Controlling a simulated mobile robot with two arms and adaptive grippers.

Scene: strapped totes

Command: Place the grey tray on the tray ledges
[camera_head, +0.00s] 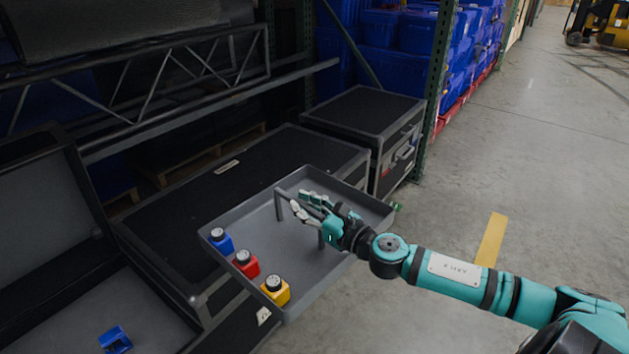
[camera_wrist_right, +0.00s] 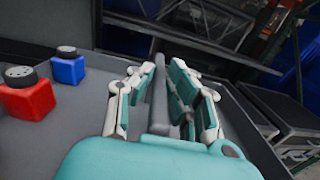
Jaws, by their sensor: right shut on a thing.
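The grey tray (camera_head: 268,238) is a shallow rectangular box with raised walls and a bar handle (camera_head: 279,205) across its middle. Blue (camera_head: 221,241), red (camera_head: 246,264) and yellow (camera_head: 275,290) bottles with dark caps stand in a row along its left side. My right gripper (camera_head: 308,206) is shut on the handle. In the right wrist view the handle bar (camera_wrist_right: 160,95) lies between the fingers. The tray overlaps the long black case in the picture; I cannot tell whether it touches it. I cannot make out the tray ledges. My left gripper is not in view.
An open case (camera_head: 160,315) at lower left holds a small blue object (camera_head: 115,340). A long black case (camera_head: 262,170) and a smaller one (camera_head: 365,115) stand behind the tray. A green rack post (camera_head: 438,90) rises beyond.

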